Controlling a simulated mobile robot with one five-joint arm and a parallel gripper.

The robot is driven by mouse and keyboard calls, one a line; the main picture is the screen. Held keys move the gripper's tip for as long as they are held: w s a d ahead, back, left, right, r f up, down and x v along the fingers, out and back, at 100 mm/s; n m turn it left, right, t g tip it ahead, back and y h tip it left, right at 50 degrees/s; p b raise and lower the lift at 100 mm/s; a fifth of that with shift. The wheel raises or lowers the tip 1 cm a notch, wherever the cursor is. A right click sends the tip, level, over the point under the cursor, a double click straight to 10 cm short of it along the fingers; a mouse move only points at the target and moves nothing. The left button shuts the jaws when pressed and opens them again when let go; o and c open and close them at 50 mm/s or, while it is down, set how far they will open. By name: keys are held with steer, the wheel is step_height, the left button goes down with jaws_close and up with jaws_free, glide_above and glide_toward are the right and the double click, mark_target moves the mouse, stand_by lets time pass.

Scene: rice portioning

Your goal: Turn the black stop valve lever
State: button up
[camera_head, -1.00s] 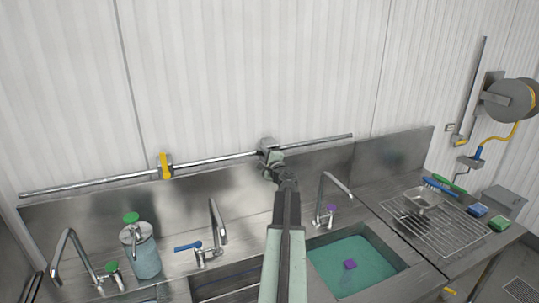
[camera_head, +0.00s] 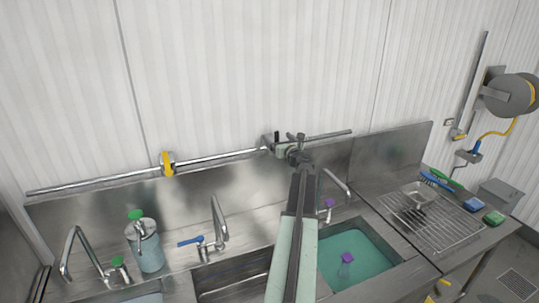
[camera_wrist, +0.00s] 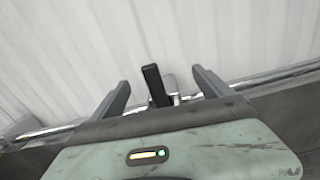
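The black stop valve lever (camera_head: 277,138) stands upright from a valve on the metal pipe (camera_head: 220,159) along the wall. In the wrist view the lever (camera_wrist: 154,85) rises between my two fingers, slightly left of middle, with a gap on each side. My gripper (camera_wrist: 160,82) is open and spread around the lever without visible contact. In the head view my gripper (camera_head: 283,146) is at the pipe, just by the lever, and my wrist hides part of the valve body.
A yellow valve (camera_head: 168,163) sits further left on the pipe. Below are the faucet with a blue handle (camera_head: 190,242), the soap dispenser (camera_head: 146,245) and a sink of green water (camera_head: 352,262). A wire rack (camera_head: 432,222) stands right. The wall above the pipe is clear.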

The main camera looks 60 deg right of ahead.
steer(key=shift+a, duration=0.1)
steer(key=v, duration=0.8)
stand_by(0.3)
